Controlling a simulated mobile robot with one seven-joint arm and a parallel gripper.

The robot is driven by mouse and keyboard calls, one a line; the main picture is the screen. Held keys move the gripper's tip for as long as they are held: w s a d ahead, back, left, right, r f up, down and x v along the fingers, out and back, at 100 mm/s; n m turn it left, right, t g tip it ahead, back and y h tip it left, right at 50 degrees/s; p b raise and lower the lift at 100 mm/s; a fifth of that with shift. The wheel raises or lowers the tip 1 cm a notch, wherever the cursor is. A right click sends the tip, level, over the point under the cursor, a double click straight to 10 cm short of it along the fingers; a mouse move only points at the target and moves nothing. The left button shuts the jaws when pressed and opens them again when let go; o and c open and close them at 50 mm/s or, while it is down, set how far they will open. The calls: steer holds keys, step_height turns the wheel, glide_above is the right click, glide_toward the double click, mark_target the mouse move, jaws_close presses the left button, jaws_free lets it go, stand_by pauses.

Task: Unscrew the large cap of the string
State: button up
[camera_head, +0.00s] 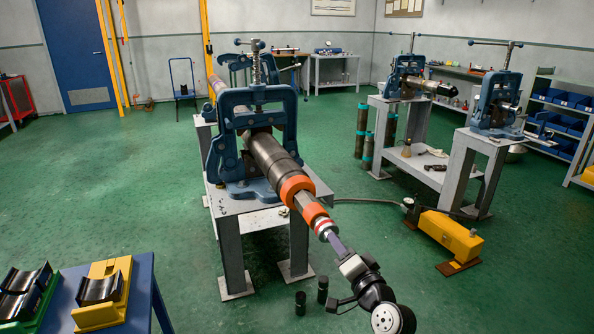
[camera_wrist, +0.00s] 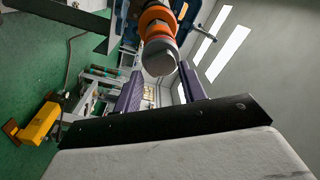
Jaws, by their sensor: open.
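The string (camera_head: 272,158) is a long dark pipe held in the blue vise (camera_head: 256,115), its near end sloping toward me. It carries orange rings (camera_head: 297,187) and ends in a pale cap with a red band (camera_head: 325,228). In the wrist view the round pale end of the cap (camera_wrist: 159,58) faces me, with an orange ring (camera_wrist: 156,18) behind it. My gripper (camera_head: 334,239) is just off this end. Its two purple fingers (camera_wrist: 160,70) are open, one to each side of the cap's face; I cannot tell whether they touch it.
A grey stand (camera_head: 233,258) bears the vise. A yellow box (camera_head: 450,236) sits on the floor to the right, with a hose leading to it. A blue table (camera_head: 142,290) with cradles is at the lower left. Two small black cylinders (camera_head: 322,291) stand on the floor below my gripper.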

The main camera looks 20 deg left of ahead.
steer(key=m+p, duration=1.5)
steer(key=m, duration=0.1)
steer(key=shift+f+h+p, duration=0.1)
steer(key=shift+h+p, duration=0.2)
steer(key=shift+h, duration=0.1)
steer(key=shift+a, duration=0.1)
steer(key=shift+x, duration=1.05)
steer(key=shift+s+a, duration=0.1)
